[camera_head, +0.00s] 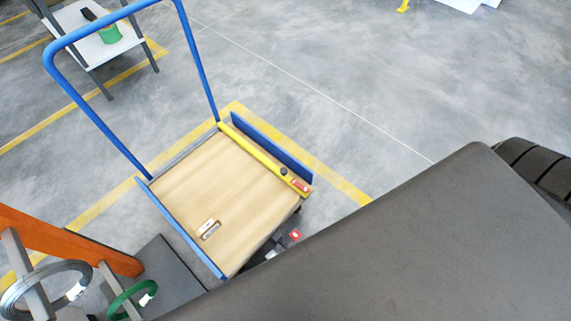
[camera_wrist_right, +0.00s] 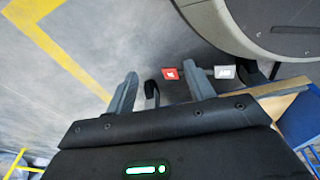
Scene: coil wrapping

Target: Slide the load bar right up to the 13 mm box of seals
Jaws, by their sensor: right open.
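The load bar (camera_head: 252,154) is a long yellow bar lying along the right side of the trolley's wooden deck (camera_head: 185,185). A black knob and a red part sit at its near end. A small pale thing with white and dark markings (camera_head: 210,229) lies near the front left of the deck, well apart from the bar. I cannot tell whether it is a box of seals, and no 13 mm mark is readable. My left gripper is not in view.
The trolley has a tall blue handle (camera_head: 201,60) and blue side rails. A red pedal (camera_wrist_right: 171,73) and a white pedal (camera_wrist_right: 223,72) show beyond my right fingers. An orange frame with coils (camera_head: 70,240) stands at the left.

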